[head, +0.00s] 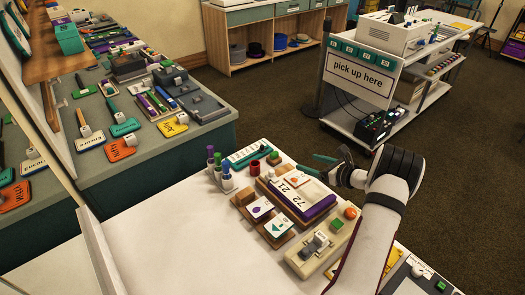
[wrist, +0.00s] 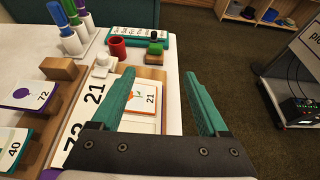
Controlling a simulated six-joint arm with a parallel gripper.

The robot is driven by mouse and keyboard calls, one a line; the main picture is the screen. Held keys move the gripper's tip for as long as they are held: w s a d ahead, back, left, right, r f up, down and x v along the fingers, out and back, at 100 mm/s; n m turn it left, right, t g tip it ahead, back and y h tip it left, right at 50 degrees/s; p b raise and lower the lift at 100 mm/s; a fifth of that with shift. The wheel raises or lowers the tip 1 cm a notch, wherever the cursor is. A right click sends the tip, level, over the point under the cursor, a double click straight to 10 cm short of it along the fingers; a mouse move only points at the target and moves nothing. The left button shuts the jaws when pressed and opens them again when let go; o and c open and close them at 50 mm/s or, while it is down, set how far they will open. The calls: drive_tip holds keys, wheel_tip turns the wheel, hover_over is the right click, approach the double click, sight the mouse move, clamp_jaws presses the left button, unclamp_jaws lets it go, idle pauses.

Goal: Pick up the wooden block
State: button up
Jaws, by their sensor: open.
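A small brown wooden block (head: 245,197) lies on the white table, left of the purple-edged tray in the head view. In the wrist view a wooden block (wrist: 62,68) lies at the left, beside the large number card. Another small wooden piece (wrist: 155,61) shows below a green block (wrist: 155,48), straight beyond my fingers. I cannot tell which piece the task names. My gripper (head: 314,165) is over the table's far right edge in the head view. In the wrist view my gripper (wrist: 160,74) has its green fingers wide apart, with nothing held between them.
A red cup (wrist: 117,46), a white piece (wrist: 102,63) and upright markers (wrist: 72,35) stand near the wooden pieces. Number cards (head: 297,197) and wooden card holders crowd the table's middle. The table's left part (head: 160,245) is clear. A white cart (head: 365,120) stands beyond.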

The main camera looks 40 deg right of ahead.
sight(274, 152)
drive_tip(key=x, duration=1)
drive_tip(key=a+x, duration=0.1)
drive_tip(key=x, duration=0.4)
drive_tip(key=shift+w, duration=0.2)
clamp_jaws()
